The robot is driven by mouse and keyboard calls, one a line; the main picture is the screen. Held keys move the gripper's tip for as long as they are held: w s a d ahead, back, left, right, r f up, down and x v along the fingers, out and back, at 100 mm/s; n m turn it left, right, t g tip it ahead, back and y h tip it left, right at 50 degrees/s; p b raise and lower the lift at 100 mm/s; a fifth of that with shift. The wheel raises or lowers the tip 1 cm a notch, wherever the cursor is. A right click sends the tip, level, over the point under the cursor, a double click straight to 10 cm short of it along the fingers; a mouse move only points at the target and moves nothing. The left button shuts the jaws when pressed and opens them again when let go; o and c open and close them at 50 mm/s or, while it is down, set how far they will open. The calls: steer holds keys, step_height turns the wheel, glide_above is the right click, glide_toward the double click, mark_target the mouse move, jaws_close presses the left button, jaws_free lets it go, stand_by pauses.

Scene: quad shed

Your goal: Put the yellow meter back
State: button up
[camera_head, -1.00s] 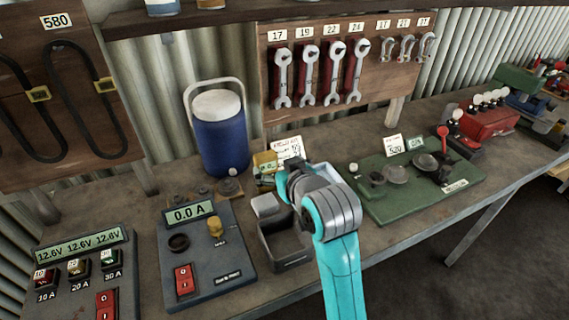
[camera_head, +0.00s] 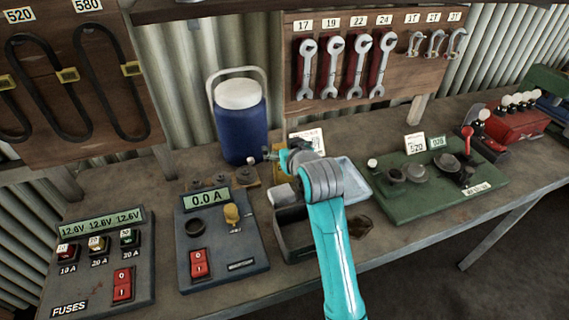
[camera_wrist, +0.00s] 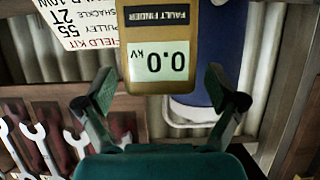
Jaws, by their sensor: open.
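The yellow meter (camera_wrist: 160,45) appears upside down at the top middle of the wrist view, with a "FAULT FINDER" label and a display reading 0.0 kV. In the head view, the meter is mostly hidden behind my gripper (camera_head: 274,154); a yellowish part (camera_head: 281,173) shows just below it. In the wrist view, my gripper (camera_wrist: 160,88) is open, with one finger to each side of the meter's lower end. Gaps show between the fingers and the meter. I cannot tell how far beyond the fingertips it stands.
A blue cooler (camera_head: 240,130) stands close behind my gripper. A card (camera_head: 310,138) stands to its right. An open dark bin (camera_head: 296,258) and a green board (camera_head: 430,195) flank my arm. Wrenches (camera_head: 340,68) hang behind.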

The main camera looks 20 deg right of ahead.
jaws_close()
stand_by(0.3)
steer(key=shift+r, duration=0.1)
